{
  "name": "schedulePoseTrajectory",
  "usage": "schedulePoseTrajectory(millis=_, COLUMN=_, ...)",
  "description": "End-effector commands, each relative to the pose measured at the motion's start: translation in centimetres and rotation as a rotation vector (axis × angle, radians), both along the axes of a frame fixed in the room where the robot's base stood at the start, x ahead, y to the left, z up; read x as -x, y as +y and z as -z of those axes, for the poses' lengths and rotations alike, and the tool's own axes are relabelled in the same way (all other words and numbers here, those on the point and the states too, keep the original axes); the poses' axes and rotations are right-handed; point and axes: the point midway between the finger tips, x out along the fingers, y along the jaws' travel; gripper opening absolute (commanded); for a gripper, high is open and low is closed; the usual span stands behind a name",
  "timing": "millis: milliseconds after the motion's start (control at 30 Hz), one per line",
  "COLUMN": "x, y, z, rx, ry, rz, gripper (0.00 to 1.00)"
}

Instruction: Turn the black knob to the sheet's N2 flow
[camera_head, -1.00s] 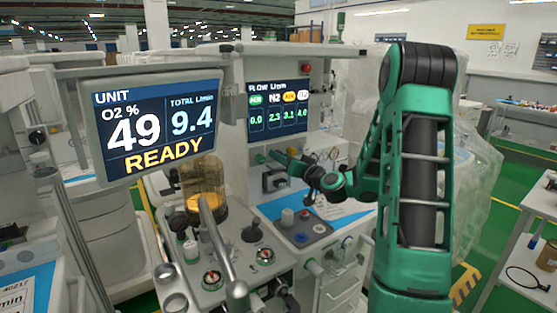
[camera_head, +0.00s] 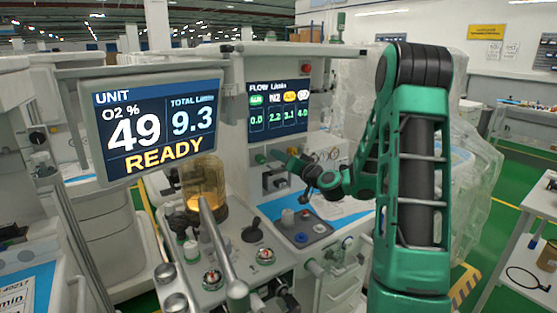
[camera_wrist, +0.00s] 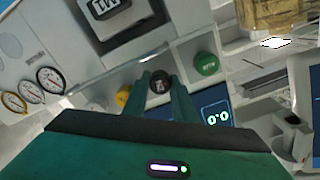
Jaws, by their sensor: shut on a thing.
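The black knob (camera_wrist: 159,82) sits between a green knob (camera_wrist: 206,63) and a yellow knob (camera_wrist: 122,95) in the wrist view. My gripper (camera_wrist: 161,80) is shut on the black knob, with one green finger on each side. In the head view my gripper (camera_head: 280,155) reaches the machine below the flow screen (camera_head: 278,108), and the black knob is hidden there. The N2 column reads 2.2. A printed sheet (camera_head: 14,300) shows at the lower left edge, cut off; its N2 value cannot be read.
The unit screen (camera_head: 158,122) shows O2 49, total 9.3 and READY. Round gauges (camera_wrist: 51,80) lie left of the knobs in the wrist view. An amber canister (camera_head: 204,188) stands left of my gripper. Another paper (camera_head: 340,208) lies on the worktop below.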

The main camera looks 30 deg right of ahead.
Motion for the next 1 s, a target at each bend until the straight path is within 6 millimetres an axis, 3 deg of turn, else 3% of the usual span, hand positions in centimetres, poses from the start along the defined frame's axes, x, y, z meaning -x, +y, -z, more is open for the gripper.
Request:
schedulePoseTrajectory(millis=433, x=0.0, y=-0.1, z=0.1, rx=-0.069, ry=0.005, rz=0.002, gripper=0.02)
schedulePoseTrajectory(millis=467, x=0.1, y=-0.1, z=0.1, rx=-0.068, ry=0.005, rz=0.002, gripper=0.29)
schedulePoseTrajectory(millis=533, x=0.0, y=-0.1, z=0.1, rx=-0.068, ry=0.005, rz=0.002, gripper=0.43)
schedulePoseTrajectory(millis=833, x=0.1, y=0.0, z=0.1, rx=-0.068, ry=0.004, rz=0.000, gripper=0.43)
schedulePoseTrajectory(millis=1000, x=1.5, y=-0.1, z=0.1, rx=-0.069, ry=0.005, rz=0.002, gripper=0.43)
